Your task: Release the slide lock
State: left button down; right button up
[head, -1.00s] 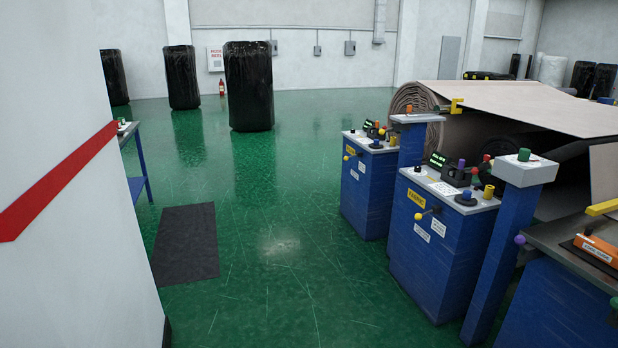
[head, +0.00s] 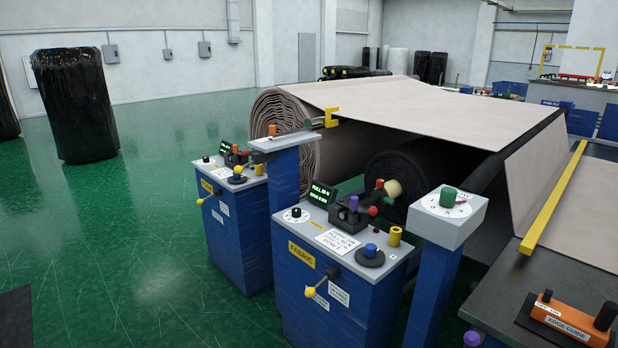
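No part in view is clearly marked as the slide lock. An orange block labelled EDGE GUIDE (head: 568,322) sits on the dark table at the lower right, with a black knob (head: 605,316) at its right end. A purple knob (head: 472,339) shows at the bottom edge, below the table's near corner. A blue console labelled FABRIC (head: 300,254) stands in the middle, carrying coloured knobs and a yellow-tipped lever (head: 311,291). A grey-topped post with a green knob (head: 448,197) stands right of it. Neither of my grippers is in view.
A second blue console (head: 235,235) stands behind left. Large beige (head: 285,125) and black (head: 405,170) fabric rolls lie behind the consoles.

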aim_at(238, 169)
jog(key=i+l+u, duration=0.15)
jog(key=i, duration=0.3)
jog(key=i+l+u, duration=0.1)
jog(key=i, duration=0.4)
jog(key=i+l+u, duration=0.15)
jog(key=i+l, duration=0.2)
jog(key=i, duration=0.1)
